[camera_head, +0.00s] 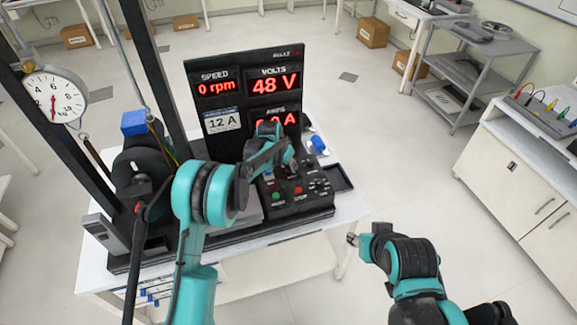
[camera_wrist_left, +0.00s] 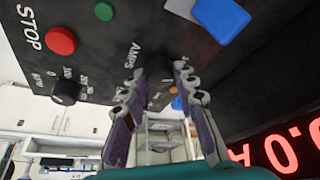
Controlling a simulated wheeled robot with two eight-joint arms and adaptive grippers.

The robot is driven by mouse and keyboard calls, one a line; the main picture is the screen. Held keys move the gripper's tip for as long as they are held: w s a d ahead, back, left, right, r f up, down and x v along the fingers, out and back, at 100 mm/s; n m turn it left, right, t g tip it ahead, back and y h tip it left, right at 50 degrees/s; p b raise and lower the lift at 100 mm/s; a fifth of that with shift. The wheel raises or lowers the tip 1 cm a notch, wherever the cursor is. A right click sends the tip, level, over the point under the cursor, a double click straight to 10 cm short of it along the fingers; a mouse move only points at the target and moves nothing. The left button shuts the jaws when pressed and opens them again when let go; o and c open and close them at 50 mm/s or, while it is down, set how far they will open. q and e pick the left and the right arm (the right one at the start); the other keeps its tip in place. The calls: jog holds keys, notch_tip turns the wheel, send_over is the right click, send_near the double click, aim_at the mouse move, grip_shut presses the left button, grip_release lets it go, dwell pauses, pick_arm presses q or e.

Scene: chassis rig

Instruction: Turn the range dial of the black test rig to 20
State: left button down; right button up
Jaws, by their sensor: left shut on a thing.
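The black test rig (camera_head: 300,206) stands on a white table, with a button and dial panel in front of its red displays. My left gripper (camera_head: 285,162) reaches down to this panel from the left. In the left wrist view, my left gripper's fingers (camera_wrist_left: 160,80) close around a dark knob (camera_wrist_left: 158,72) beside the AMPS label; they hide most of it, and its setting cannot be read. Another black dial (camera_wrist_left: 65,92) with small numbers sits near the red STOP button (camera_wrist_left: 61,40). My right gripper (camera_head: 354,240) is off the table's right side, touching nothing; its jaw opening is unclear.
The displays show 0 rpm and 48 V; the amps display (camera_head: 274,116) is partly hidden by my left arm. A green button (camera_wrist_left: 104,11) sits by the red one. A hanging scale (camera_head: 54,95) is at the left. A cabinet (camera_head: 525,165) stands right, with clear floor between.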

pick_arm(q)
jog(key=m, duration=0.2)
jog(key=m+g+h+b, duration=0.1)
jog(key=m, duration=0.2)
jog(key=shift+w+a+g, duration=0.15)
jog(key=shift+g, duration=0.15)
jog(key=m+g, duration=0.1)
jog(key=m, duration=0.4)
jog(key=shift+w+g+h, duration=0.1)
jog(key=shift+g+h, duration=0.2)
jog(key=shift+g, duration=0.1)
jog(key=c, duration=1.2)
grip_release()
jog(key=v, duration=1.2)
jog(key=shift+w, duration=0.15)
